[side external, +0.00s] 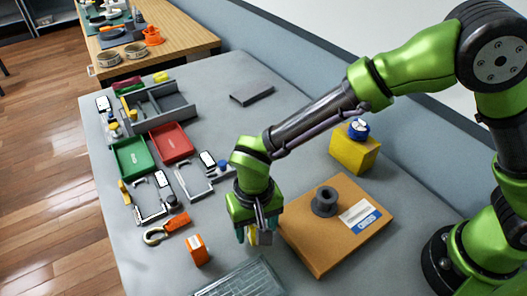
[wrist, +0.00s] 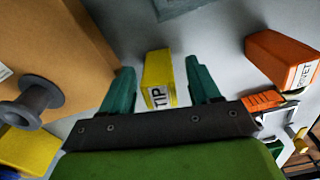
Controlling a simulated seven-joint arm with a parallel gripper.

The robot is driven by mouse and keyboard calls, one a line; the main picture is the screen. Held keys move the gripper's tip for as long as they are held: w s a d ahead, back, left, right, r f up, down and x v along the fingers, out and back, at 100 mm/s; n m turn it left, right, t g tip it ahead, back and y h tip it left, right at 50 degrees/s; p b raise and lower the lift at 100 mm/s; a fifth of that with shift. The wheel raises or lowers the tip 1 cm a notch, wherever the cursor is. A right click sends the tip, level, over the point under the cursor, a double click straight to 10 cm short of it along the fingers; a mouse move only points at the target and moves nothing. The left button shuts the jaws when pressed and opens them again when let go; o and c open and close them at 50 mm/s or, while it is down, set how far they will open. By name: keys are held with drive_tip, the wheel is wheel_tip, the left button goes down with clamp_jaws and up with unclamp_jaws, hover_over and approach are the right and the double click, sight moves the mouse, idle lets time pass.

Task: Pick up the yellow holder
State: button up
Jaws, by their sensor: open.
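The yellow holder (wrist: 157,75) is a small yellow block with a white label reading "TIP". In the wrist view it lies between the two green fingers of my gripper (wrist: 161,82), with a gap visible on each side. My gripper is open and pointed down at it. In the side view my gripper (side external: 256,236) is low over the grey table beside the cardboard box. Only a bit of the yellow holder (side external: 252,238) shows there; the fingers hide the rest. I cannot tell how high the fingertips are above the table.
The cardboard box (side external: 320,250) with a dark spool (side external: 325,200) on it stands close to the right. An orange "RIVET" block (side external: 197,250) is to the left. A larger yellow block (side external: 352,155) is behind. Trays and small parts crowd the left side.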

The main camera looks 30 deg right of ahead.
drive_tip(key=shift+f, duration=0.3)
drive_tip(key=c, duration=1.1)
